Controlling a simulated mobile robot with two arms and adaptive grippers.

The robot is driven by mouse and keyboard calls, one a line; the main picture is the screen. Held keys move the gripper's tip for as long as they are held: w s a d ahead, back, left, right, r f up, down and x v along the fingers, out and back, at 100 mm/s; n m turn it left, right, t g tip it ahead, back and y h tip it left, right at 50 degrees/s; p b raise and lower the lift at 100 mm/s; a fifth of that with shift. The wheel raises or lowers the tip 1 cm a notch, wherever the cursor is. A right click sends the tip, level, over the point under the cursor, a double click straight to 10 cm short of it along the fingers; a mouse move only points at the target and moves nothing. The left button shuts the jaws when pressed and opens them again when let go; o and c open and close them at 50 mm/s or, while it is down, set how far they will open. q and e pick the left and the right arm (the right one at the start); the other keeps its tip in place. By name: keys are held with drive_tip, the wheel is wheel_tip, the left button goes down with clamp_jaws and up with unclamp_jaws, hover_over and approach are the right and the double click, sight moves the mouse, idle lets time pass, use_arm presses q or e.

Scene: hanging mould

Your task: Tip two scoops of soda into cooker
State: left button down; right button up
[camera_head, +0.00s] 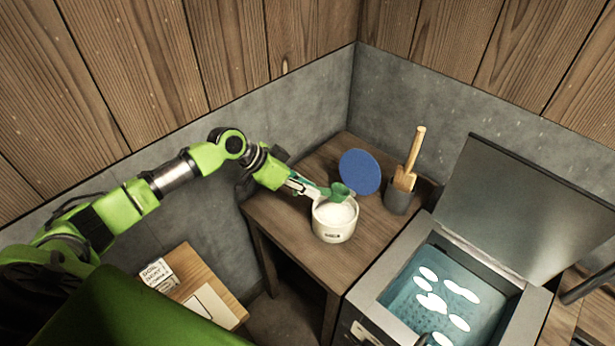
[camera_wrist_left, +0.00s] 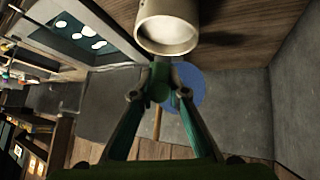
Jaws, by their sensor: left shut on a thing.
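My left gripper (camera_head: 306,188) is shut on a green scoop (camera_head: 341,191). The scoop's bowl is over the white tub (camera_head: 334,229), at its back rim; I cannot tell whether they touch. The tub stands on a wooden side table and holds white powder, the soda. In the left wrist view the fingers (camera_wrist_left: 160,90) close on the scoop's green handle, with the tub (camera_wrist_left: 168,38) beyond. The scoop's contents are not clear. The cooker (camera_head: 375,305) stands at the right, its lid (camera_head: 520,205) open, with bluish liquid and several bright patches inside. My right gripper is not seen.
A blue disc (camera_head: 360,172) stands behind the tub. A low wooden surface (camera_head: 190,272) with a card is at the lower left. Grey walls close the corner behind the table (camera_head: 290,215).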

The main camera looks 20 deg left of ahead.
sight(314, 214)
use_arm(q)
drive_tip(key=shift+w+a+f, duration=0.1)
drive_tip(key=shift+w+f, duration=0.05)
drive_tip(key=shift+f, duration=0.05)
drive_tip(key=shift+w+f, duration=0.1)
drive_tip(key=shift+f, duration=0.35)
drive_tip(key=shift+w+d+f+g+y+b, duration=0.1)
drive_tip(key=shift+d+f+g+y+b, duration=0.15)
drive_tip(key=shift+f, duration=0.25)
drive_tip(key=shift+w+d+f+g+y+b, duration=0.1)
drive_tip(key=shift+d+f+g+b, duration=0.15)
drive_tip(key=shift+f, duration=0.2)
drive_tip(key=shift+w+d+f+b, duration=0.1)
drive_tip(key=shift+f+b, duration=0.6)
drive_tip(key=shift+f, duration=0.3)
drive_tip(key=shift+w+d+f+b, duration=0.15)
drive_tip(key=shift+f+b, duration=0.5)
drive_tip(key=shift+f, duration=0.4)
drive_tip(key=shift+w+d+f+b, duration=0.1)
drive_tip(key=shift+f+b, duration=0.6)
drive_tip(key=shift+f, duration=0.5)
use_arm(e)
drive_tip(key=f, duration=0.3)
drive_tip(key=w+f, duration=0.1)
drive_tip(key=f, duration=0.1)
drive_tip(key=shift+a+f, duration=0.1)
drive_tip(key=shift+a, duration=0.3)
use_arm(q)
drive_tip(key=shift+s+f, duration=0.15)
